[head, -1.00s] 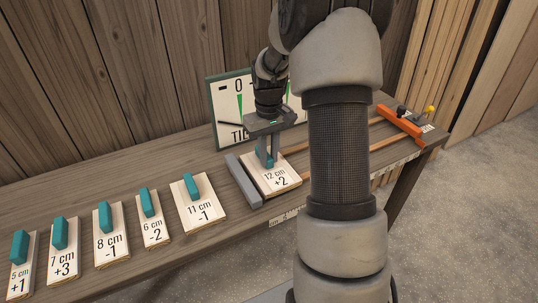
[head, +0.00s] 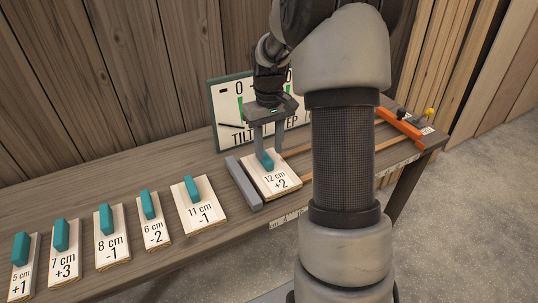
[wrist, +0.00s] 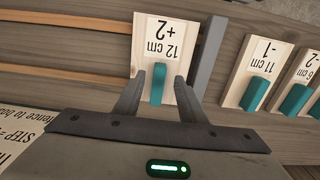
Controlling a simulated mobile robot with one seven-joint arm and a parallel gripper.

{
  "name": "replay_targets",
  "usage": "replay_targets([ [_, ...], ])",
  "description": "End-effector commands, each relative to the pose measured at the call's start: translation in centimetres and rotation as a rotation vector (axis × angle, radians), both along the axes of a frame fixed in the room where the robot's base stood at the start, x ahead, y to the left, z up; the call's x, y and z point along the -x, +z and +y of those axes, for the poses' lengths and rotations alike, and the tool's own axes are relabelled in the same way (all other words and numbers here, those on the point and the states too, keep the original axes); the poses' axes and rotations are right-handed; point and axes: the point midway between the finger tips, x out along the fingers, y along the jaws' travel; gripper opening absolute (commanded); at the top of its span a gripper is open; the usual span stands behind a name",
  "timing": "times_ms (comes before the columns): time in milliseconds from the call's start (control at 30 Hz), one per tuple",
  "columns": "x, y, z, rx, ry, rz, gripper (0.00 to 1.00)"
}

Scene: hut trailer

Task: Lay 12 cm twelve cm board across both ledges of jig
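The 12 cm board (head: 280,183), pale wood marked "12 cm +2" with a teal handle (head: 265,161), lies flat at the jig's left end. It sits just right of the grey ledge bar (head: 243,184). The jig's orange bar (head: 400,127) is far to the right, well apart from the board. My gripper (head: 267,152) is open above the board, its fingers on either side of the handle. The wrist view shows the board (wrist: 163,32) with gaps between handle and fingers (wrist: 158,82). What supports the board underneath is hidden.
Several other handled boards stand in a row to the left, the nearest being the 11 cm board (head: 207,215). A tilt sign (head: 218,120) stands behind my gripper. Thin wooden rails (head: 300,148) run toward the orange bar. My arm hides part of the bench.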

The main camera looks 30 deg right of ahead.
Motion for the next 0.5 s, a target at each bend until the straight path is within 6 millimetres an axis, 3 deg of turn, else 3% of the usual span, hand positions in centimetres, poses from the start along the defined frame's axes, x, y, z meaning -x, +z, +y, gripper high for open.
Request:
replay_targets([
  [100,-0.1,3.0,0.0,0.002,0.000,-0.004,0.37],
  [233,0.0,5.5,0.0,0.002,0.000,-0.003,0.37],
  [500,0.0,8.0,0.0,0.000,0.000,0.000,0.37],
])
